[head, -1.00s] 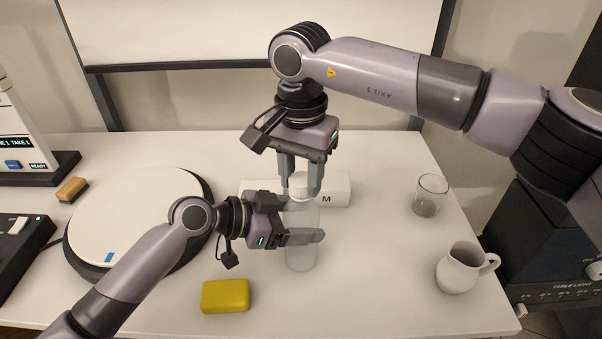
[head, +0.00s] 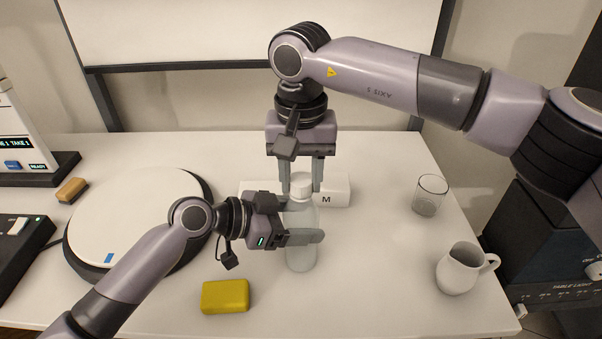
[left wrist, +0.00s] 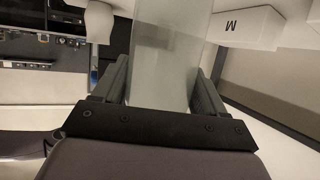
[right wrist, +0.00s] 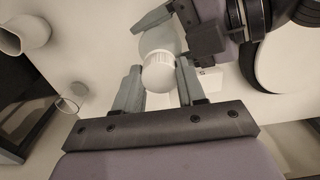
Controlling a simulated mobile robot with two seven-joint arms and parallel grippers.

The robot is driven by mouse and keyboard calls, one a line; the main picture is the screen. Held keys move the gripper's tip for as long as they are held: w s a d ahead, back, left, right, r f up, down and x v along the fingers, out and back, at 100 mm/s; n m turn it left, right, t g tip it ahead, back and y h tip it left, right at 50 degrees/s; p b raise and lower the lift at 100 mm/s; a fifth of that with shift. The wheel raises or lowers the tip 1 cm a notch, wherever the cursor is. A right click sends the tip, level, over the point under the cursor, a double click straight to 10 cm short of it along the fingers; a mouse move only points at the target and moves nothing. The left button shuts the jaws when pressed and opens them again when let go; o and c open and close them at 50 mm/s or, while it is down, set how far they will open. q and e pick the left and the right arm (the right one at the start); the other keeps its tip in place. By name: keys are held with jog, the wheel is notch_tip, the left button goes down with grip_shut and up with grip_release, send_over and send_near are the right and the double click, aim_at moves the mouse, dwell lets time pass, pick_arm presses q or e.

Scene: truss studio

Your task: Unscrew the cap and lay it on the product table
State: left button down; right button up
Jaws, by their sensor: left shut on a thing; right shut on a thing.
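A clear, frosted bottle (head: 301,255) stands upright on the white product table (head: 385,290). My left gripper (head: 304,237) is shut on the bottle's body from the left; the bottle also shows between its fingers in the left wrist view (left wrist: 168,60). The white ribbed cap (head: 301,183) sits at the top of the bottle. My right gripper (head: 301,184) points straight down and is shut on the cap from above. In the right wrist view the round cap (right wrist: 159,72) is between the fingers. Whether its thread is loose cannot be told.
A white box marked M (head: 335,190) lies behind the bottle. A yellow block (head: 225,296) lies at the front. A glass (head: 430,195) and a white jug (head: 460,269) stand at the right. A round turntable (head: 140,215) is at the left. The front right table is clear.

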aim_at(301, 179)
jog(key=shift+r, duration=0.2)
jog(key=shift+r, duration=0.9)
jog(key=shift+r, duration=2.05)
pick_arm(q)
grip_release()
jog(key=shift+a, duration=0.1)
pick_arm(e)
jog(key=shift+f, duration=0.1)
